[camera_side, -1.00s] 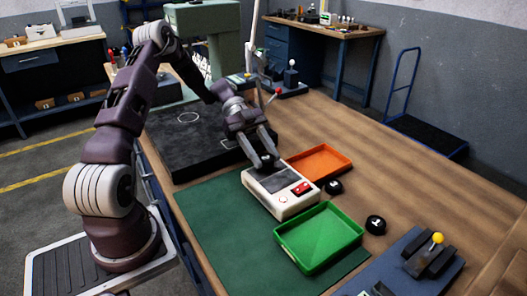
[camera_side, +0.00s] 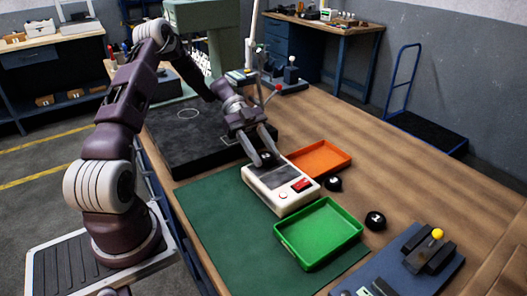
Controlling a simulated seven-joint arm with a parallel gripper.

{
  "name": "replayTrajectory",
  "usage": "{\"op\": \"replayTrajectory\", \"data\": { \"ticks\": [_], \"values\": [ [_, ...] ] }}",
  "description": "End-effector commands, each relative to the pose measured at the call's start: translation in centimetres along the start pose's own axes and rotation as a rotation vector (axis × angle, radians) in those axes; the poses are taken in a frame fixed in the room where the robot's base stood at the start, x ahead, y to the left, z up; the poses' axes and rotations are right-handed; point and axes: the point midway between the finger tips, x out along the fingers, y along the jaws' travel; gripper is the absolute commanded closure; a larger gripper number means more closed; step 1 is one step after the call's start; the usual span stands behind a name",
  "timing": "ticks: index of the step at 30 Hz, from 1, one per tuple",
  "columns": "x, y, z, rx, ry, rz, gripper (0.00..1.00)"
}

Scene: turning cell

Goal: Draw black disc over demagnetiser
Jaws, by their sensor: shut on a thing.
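The demagnetiser (camera_side: 285,202) is a cream box with a dark top plate, a red switch and a small round light or button at its front. My gripper (camera_side: 265,160) is at the plate's far end, its fingers pointing down and shut on a black disc (camera_side: 267,158). The disc is at or just above the plate; I cannot tell whether it touches. Two more black discs lie on the wooden table, one (camera_side: 333,184) beside the orange tray and one (camera_side: 375,221) right of the green tray.
An orange tray (camera_side: 348,157) sits behind the demagnetiser and a green tray (camera_side: 357,241) in front, both empty. A black slab (camera_side: 180,140) lies to the left. A blue plate with a yellow-knobbed clamp (camera_side: 437,235) is at front right. The green mat (camera_side: 215,215) has free room.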

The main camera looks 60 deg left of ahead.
Motion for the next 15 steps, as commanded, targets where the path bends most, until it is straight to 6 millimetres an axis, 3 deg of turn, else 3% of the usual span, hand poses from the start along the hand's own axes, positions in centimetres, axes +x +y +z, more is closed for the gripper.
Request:
{"op": "replayTrajectory", "data": {
  "ticks": [15],
  "values": [
    [1.4, 0.0, -0.6, 0.0, 0.001, 0.0, 1.0]
  ]
}}
